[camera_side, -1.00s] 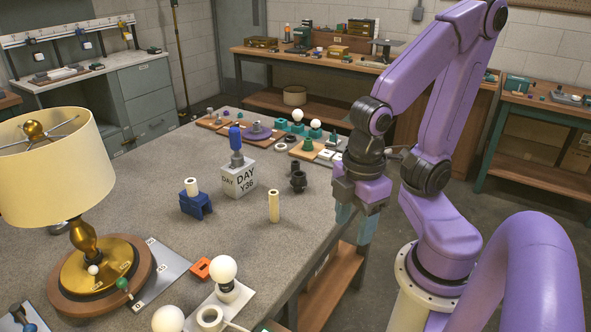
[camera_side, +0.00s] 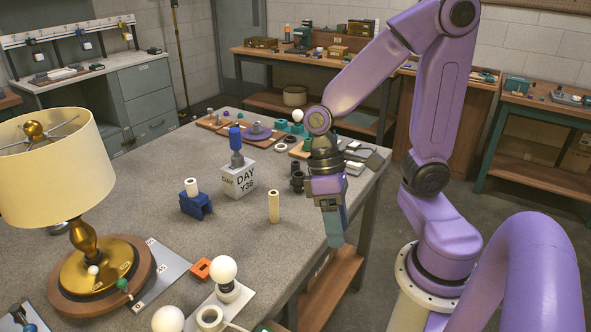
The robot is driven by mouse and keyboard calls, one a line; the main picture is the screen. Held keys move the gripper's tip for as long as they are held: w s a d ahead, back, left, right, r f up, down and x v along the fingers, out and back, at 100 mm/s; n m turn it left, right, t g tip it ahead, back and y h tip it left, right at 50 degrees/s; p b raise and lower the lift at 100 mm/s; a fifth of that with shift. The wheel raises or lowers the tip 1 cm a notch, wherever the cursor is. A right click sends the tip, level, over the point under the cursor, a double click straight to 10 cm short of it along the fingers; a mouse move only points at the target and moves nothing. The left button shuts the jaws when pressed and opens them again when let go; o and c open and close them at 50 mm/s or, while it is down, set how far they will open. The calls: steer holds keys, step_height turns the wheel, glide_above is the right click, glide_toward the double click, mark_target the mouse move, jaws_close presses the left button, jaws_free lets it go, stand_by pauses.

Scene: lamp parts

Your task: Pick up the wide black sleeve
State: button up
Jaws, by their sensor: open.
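A wide black sleeve (camera_side: 297,184) stands upright on the grey table, right of the block marked DAY. A second black piece (camera_side: 297,167) shows just behind it; I cannot tell whether they touch. My gripper (camera_side: 334,236) points down near the table's right edge, to the right of and nearer the camera than the black pieces. Its teal fingers are open and hold nothing. They overlap in this view, so the gap between them is hidden.
A cream tube (camera_side: 273,206) stands left of my gripper. A white DAY block (camera_side: 239,180) with a blue-topped part and a blue holder (camera_side: 196,205) stand further left. Trays and rings fill the table's back. A lamp (camera_side: 92,262) stands front left.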

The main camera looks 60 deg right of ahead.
steer(key=w+d+f+m+t+y, duration=0.2)
steer(key=w+d+m+t+y, duration=0.3)
steer(key=w+m, duration=0.55)
steer(key=w+d+f+m+t+y, duration=0.2)
steer(key=w+d+m+t+y, duration=0.15)
steer(key=w+d+m, duration=0.65)
steer(key=s+d+f+m+t+h, duration=0.2)
steer(key=d+f+m+t+h, duration=0.25)
steer(key=d+m, duration=0.6)
steer(key=s+d+f+m+t+h, duration=0.1)
steer(key=d+f+m+t+h, duration=0.3)
steer(key=d+m, duration=0.65)
steer(key=n, duration=0.3)
glide_toward(296, 163)
steer(key=shift+h, duration=0.4)
steer(key=w+f, duration=0.1)
steer(key=w+a, duration=0.1)
steer(key=w+f, duration=0.1)
steer(key=w, duration=0.1)
steer(key=shift+a+f, duration=0.25)
steer(key=shift+f, duration=0.1)
steer(key=shift+d+x, duration=0.1)
steer(key=shift+x, duration=1.35)
steer(key=shift+d+x, duration=0.15)
steer(key=shift+x, duration=1.25)
steer(key=shift+r, duration=0.15)
steer(key=c, duration=1)
